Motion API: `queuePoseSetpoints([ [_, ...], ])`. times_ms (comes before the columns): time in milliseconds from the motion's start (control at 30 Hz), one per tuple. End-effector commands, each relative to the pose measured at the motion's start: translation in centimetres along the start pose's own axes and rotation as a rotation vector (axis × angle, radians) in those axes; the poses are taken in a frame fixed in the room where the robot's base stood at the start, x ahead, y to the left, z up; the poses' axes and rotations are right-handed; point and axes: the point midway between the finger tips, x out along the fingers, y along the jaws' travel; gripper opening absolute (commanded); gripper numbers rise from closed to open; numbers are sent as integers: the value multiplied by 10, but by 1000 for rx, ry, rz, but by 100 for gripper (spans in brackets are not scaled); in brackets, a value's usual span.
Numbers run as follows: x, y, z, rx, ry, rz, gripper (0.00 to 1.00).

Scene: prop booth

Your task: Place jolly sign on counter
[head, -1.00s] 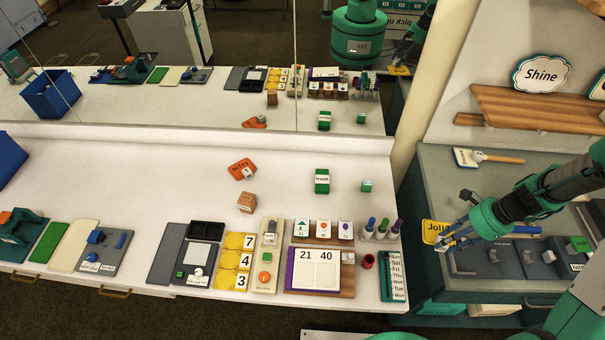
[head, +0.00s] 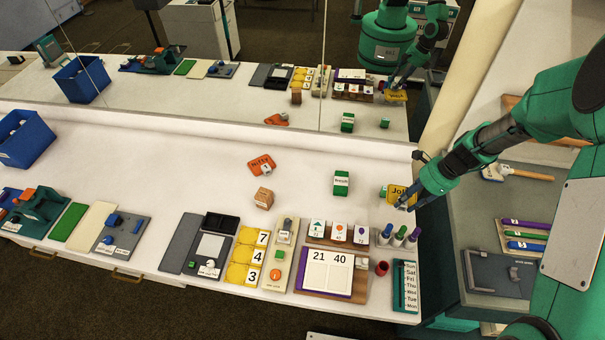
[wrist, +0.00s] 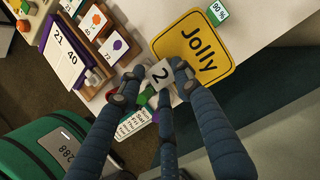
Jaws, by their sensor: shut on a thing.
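The jolly sign (head: 397,193) is a yellow plate with a dark border, lettered "Jolly"; it also shows in the wrist view (wrist: 205,48). My gripper (head: 404,206) is shut on it, holding it at the right end of the white counter (head: 200,165). In the wrist view, my fingers (wrist: 158,82) close around a small white piece marked "2" at the sign's near edge. I cannot tell whether the sign touches the counter.
Upright capped markers (head: 399,236), a red cup (head: 382,268) and a weekday board (head: 405,285) stand close by. A green block (head: 341,183) and an orange sign (head: 262,164) lie left. Clear counter lies between them. A mirror runs behind.

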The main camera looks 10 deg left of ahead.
Motion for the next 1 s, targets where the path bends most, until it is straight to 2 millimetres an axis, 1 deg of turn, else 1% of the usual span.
queuePoseSetpoints([
  [33, 7, -8, 12, -9, 0, 2, 3],
  [200, 26, -30, 53, -20, -2, 4, 3],
  [367, 45, -49, 94, -31, -4, 4, 3],
  [500, 63, -61, 132, -39, -8, 6, 3],
  [733, 93, -75, 198, -54, -17, 10, 3],
  [900, 114, -80, 247, -62, -25, 13, 3],
  [1000, 126, -81, 271, -65, -29, 15, 3],
])
